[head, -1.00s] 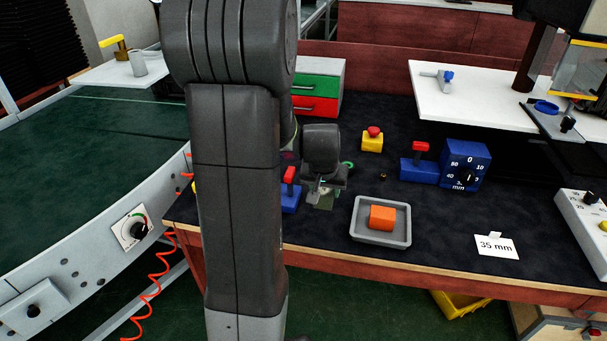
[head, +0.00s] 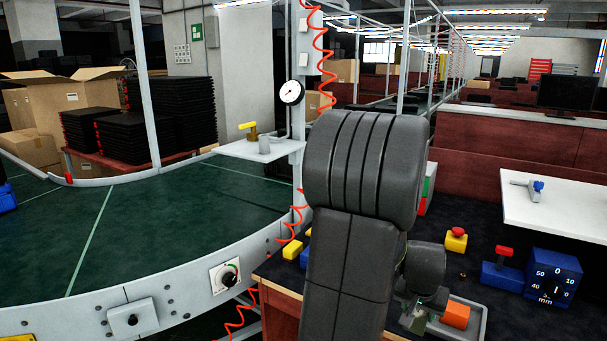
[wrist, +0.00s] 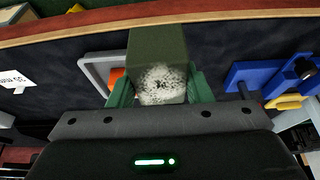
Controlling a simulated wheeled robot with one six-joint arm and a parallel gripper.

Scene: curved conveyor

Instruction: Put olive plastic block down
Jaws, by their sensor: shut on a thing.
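The olive block (wrist: 157,50) is held between the green fingers of my gripper (wrist: 160,90) in the wrist view. It has a whitish speckled patch on the face toward the camera. In the head view my gripper (head: 415,314) is low over the dark table, just left of the grey tray, and only a little of the block (head: 419,325) shows under it. I cannot tell whether the block touches the table.
The grey tray (head: 480,328) holds an orange block (head: 456,315); the tray (wrist: 88,72) is left of the held block in the wrist view. A blue fixture (wrist: 250,76) is at right. A red-topped yellow button (head: 456,239) and blue dial box (head: 553,277) stand behind. The green conveyor (head: 150,230) curves at left.

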